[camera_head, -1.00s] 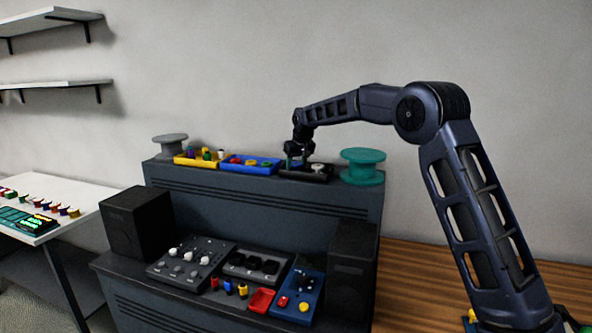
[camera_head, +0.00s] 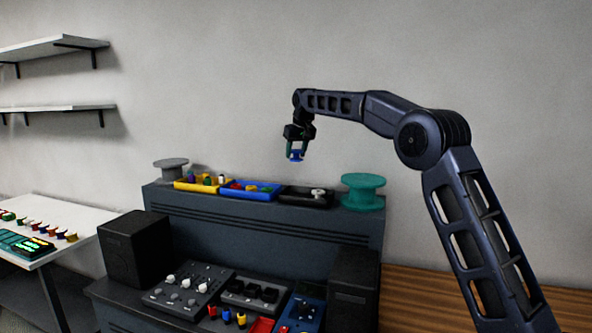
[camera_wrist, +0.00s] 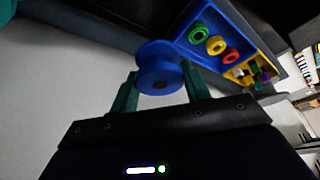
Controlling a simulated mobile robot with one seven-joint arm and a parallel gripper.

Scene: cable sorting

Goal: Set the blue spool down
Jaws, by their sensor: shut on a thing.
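My gripper (camera_head: 297,150) is shut on the blue spool (camera_head: 296,157) and holds it in the air above the top of the dark cabinet. In the wrist view the blue spool (camera_wrist: 158,68) sits between the two green fingers of my gripper (camera_wrist: 160,85). In the head view the spool is small and partly hidden by the fingers.
A yellow tray (camera_head: 183,187) and a grey reel (camera_head: 170,168) stand at the left of the cabinet top (camera_head: 160,198), a teal reel (camera_head: 363,192) at the right. Speakers and control boxes fill the lower shelf. A white table (camera_head: 70,208) is at the left.

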